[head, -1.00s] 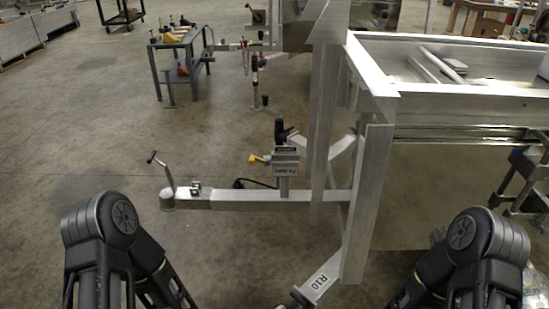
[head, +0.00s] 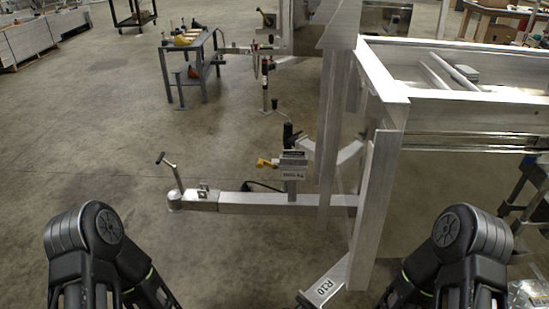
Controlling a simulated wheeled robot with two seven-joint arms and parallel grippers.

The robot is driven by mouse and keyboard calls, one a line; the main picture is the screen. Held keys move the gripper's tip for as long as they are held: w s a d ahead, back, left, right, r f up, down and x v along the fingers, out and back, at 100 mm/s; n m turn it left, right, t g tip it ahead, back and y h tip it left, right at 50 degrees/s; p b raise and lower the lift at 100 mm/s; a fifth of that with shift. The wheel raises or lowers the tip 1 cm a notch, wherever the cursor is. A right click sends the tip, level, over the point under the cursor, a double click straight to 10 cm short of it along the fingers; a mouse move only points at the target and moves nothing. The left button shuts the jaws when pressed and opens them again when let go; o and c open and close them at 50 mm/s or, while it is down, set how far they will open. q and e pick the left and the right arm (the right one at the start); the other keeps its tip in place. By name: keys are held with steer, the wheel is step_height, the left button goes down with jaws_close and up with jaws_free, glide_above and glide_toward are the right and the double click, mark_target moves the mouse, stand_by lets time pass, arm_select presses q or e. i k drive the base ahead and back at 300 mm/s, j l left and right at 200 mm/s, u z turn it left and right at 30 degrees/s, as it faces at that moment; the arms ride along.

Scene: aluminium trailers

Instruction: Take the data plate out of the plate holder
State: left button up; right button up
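An aluminium trailer drawbar (head: 255,203) reaches left from the trailer frame in the middle of the head view. On it stands a small grey box-like holder (head: 292,172) with a printed label on its front face, which may be the plate holder. The print is too small to read, and I cannot tell the data plate apart from the holder. My two black arms show at the bottom left and bottom right, well short of the drawbar. Both grippers are out of the picture.
An upright beam (head: 374,210) stands close in front, right of the holder. A strut marked R10 (head: 324,290) lies low between my arms. A yellow connector (head: 265,163) sits beside the holder. A grey work table (head: 193,66) stands behind; floor on the left is clear.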

mark_target(286, 153)
steer(key=u, duration=0.85)
steer(key=i+j+u, duration=0.2)
steer(key=j, duration=0.2)
steer(key=i+j+u, duration=0.1)
steer(key=j+u, duration=0.15)
steer(key=j, duration=0.15)
steer(key=i+j+u, duration=0.2)
steer(key=j, duration=0.15)
steer(key=i+j+z, duration=0.25)
steer(key=i, duration=0.15)
steer(key=i+j+z, duration=0.2)
steer(key=i+l+z, duration=0.1)
steer(key=i+z, duration=0.15)
steer(key=z, duration=0.25)
steer(key=i+z, duration=0.25)
steer(key=z, duration=0.2)
steer(key=i+z, duration=0.25)
steer(key=z, duration=0.25)
steer(key=i+j+z, duration=0.2)
steer(key=z, duration=0.3)
steer(key=i+l+z, duration=0.1)
steer(key=i+z, duration=0.15)
steer(key=z, duration=0.15)
steer(key=i+z, duration=0.2)
steer(key=z, duration=0.2)
steer(key=i+z, duration=0.25)
steer(key=z, duration=0.15)
steer(key=i+j+z, duration=0.2)
steer(key=z, duration=0.2)
